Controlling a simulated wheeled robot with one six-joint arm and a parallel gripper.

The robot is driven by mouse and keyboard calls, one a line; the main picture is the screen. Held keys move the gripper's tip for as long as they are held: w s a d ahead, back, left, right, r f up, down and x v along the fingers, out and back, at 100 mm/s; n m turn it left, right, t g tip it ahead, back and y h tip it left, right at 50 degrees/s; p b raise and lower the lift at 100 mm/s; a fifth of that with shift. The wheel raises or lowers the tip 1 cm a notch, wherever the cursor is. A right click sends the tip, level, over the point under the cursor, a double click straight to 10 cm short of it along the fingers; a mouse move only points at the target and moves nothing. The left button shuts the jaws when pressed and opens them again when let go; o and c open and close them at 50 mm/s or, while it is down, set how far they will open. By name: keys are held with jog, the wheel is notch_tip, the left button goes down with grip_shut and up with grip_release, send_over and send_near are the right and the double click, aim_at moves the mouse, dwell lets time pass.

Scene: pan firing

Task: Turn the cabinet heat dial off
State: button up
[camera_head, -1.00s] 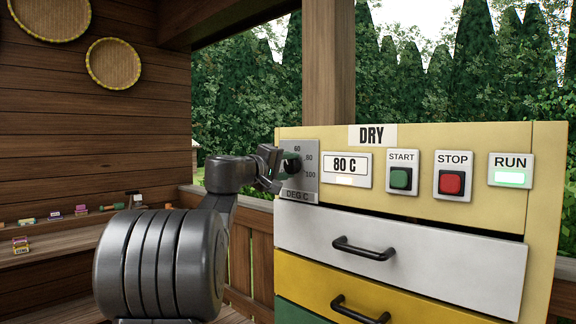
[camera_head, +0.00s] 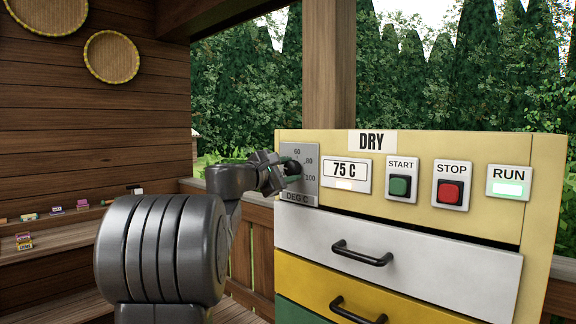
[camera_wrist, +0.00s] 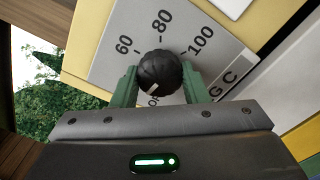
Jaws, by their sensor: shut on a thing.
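The heat dial is a black round knob (camera_wrist: 159,72) on a grey plate (camera_head: 313,160) marked 60, 80, 100 and DEG C, at the left of the yellow DRY cabinet (camera_head: 450,218). My gripper (camera_head: 285,168) is at the knob; in the wrist view its two green fingers (camera_wrist: 160,88) are shut on the knob's two sides. The knob's white pointer line shows at its lower edge, near a partly hidden label. The cabinet display (camera_head: 346,170) reads 75 C.
To the right of the display are the green START button (camera_head: 400,186), the red STOP button (camera_head: 450,192) and a lit RUN lamp (camera_head: 508,188). Drawers with black handles (camera_head: 362,253) lie below. A wooden post (camera_head: 328,70) stands behind the cabinet.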

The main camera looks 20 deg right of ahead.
jog(key=n+p, duration=0.3)
jog(key=n, duration=0.2)
jog(key=shift+f+n+p, duration=0.15)
jog(key=shift+n+p, duration=0.45)
jog(key=shift+n, duration=0.7)
jog(key=o, duration=1)
jog(key=shift+c, duration=0.2)
jog(key=shift+s, duration=0.1)
jog(key=b+v, duration=0.2)
jog(key=v, duration=1.2)
jog(key=shift+d, duration=0.1)
